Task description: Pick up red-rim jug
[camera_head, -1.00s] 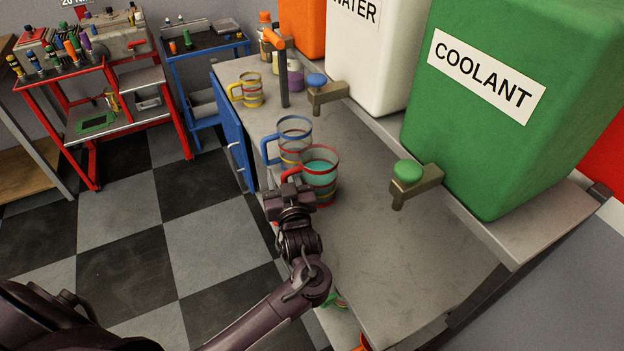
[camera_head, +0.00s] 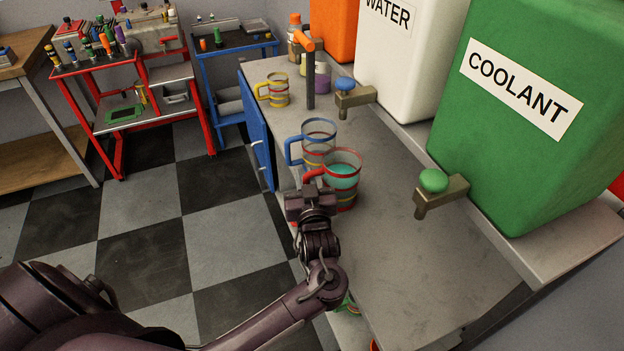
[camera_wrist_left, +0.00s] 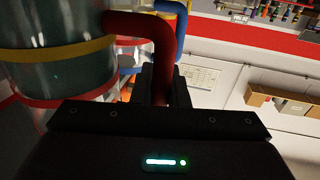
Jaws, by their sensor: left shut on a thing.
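The red-rim jug (camera_head: 343,184) is clear, with coloured bands and teal liquid inside. It appears upright on the grey counter, though my gripper hides part of its near side. Its red handle points left. My left gripper (camera_head: 311,190) is shut on that handle. In the left wrist view the red handle (camera_wrist_left: 157,45) runs down between the fingers, with the jug's body (camera_wrist_left: 60,72) to the left. My right gripper is not in view.
A blue-rim jug (camera_head: 319,133) stands close behind the red-rim jug. A yellow-rim jug (camera_head: 278,90) is farther back. The counter (camera_head: 400,260) is clear in front.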

